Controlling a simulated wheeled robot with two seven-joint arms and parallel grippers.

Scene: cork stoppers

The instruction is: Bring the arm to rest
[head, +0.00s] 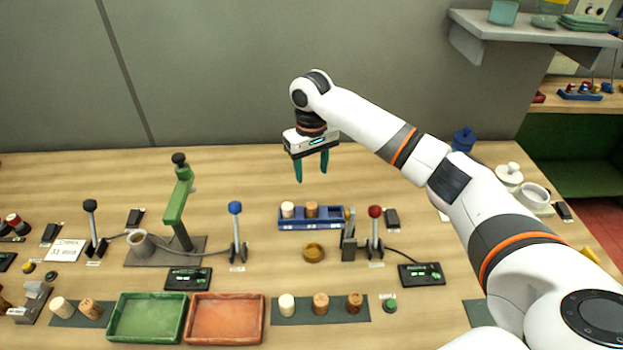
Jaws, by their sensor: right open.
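My right arm (448,184) comes in from the lower right and reaches over the back part of the table. My right gripper (311,172) points down with its two teal fingers apart. It is empty and hangs above the blue rack, clear of everything on the table. The blue rack (310,226) holds two stoppers, a pale one (288,210) and a browner one (312,209). My left gripper is not in the view.
A green tray (113,333) and an orange tray (194,335) sit at the front. A green press (177,205) and levers with a blue knob (236,208) and a red knob (375,212) stand upright. A shelf (540,32) overhangs the upper right.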

